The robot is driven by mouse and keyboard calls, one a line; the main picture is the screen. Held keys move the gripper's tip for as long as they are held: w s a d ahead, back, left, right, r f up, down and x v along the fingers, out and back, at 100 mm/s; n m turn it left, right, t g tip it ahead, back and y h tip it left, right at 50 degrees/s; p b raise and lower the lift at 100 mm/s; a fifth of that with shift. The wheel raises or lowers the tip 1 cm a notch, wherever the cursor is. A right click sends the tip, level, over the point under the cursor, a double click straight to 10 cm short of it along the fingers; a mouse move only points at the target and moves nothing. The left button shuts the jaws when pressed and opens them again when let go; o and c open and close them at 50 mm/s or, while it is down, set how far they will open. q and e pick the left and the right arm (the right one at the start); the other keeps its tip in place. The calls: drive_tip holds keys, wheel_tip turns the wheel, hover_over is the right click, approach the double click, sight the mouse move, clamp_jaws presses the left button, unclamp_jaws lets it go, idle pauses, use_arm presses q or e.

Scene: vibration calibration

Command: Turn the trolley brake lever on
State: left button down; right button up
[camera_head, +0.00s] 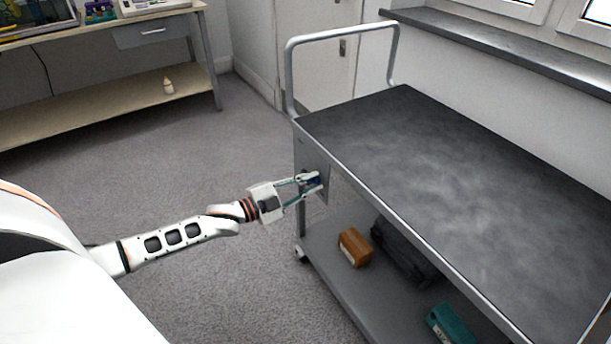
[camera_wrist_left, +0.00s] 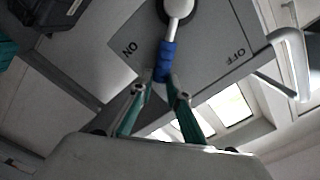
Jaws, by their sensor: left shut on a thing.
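The trolley (camera_head: 430,165) stands at the right with its dark top and a push handle (camera_head: 290,70) at the far end. My right gripper is out of view.
The trolley's lower shelf (camera_head: 330,264) holds a brown box (camera_head: 354,247), a dark case (camera_head: 403,252) and a teal box (camera_head: 450,325). A workbench (camera_head: 100,55) stands at the back left. The carpet (camera_head: 180,130) between is clear.

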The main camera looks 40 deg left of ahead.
use_arm(q)
drive_tip(key=shift+s+d+f+m, duration=0.2)
drive_tip(key=shift+d+f+m, duration=0.15)
drive_tip(key=shift+f+m, duration=0.4)
drive_tip(key=c, duration=1.9)
unclamp_jaws()
drive_tip(key=shift+r, duration=0.1)
drive_tip(key=shift+v, duration=6)
